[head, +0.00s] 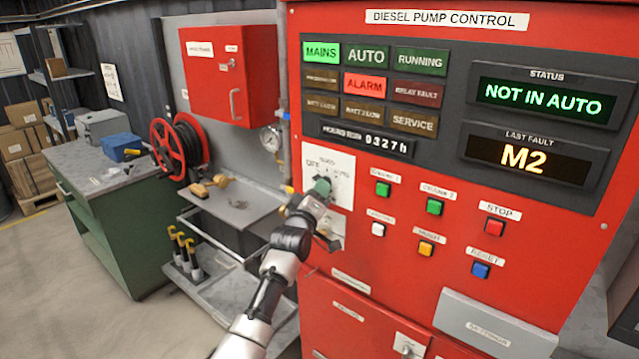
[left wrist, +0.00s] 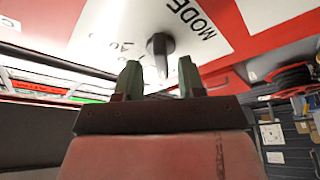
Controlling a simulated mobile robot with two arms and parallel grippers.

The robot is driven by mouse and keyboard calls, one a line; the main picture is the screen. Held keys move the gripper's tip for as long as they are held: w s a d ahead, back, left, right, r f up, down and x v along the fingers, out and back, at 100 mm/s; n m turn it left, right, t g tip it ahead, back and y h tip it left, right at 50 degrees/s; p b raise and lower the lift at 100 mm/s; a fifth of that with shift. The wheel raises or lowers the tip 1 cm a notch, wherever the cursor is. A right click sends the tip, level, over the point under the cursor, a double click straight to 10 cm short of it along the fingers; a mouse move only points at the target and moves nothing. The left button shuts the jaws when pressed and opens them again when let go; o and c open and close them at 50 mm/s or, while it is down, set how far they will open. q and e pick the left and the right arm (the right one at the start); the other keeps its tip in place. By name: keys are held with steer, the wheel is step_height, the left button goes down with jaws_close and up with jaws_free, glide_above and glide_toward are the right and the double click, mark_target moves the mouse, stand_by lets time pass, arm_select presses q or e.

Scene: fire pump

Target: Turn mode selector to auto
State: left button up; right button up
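The white mode selector plate (head: 344,194) is on the red pump control panel, left of the push buttons. My left gripper (head: 321,187) is in front of it and hides the selector knob in the head view. In the left wrist view the dark knob (left wrist: 159,44) stands out from the plate (left wrist: 105,22). The two green fingertips of my left gripper (left wrist: 159,76) are apart, with the knob's end in or just before the gap. I see no clear contact. The status display (head: 541,99) reads "NOT IN AUTO". My right gripper is not in view.
Several coloured push buttons, including the red stop button (head: 494,228), are right of the selector. A grey box (head: 495,322) juts out below. A red hose reel (head: 180,148), a metal shelf (head: 240,207) and a green workbench (head: 105,215) stand left. Floor is clear at lower left.

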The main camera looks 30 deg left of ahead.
arm_select(q)
steer(key=shift+x, duration=0.8)
steer(key=shift+a, duration=0.1)
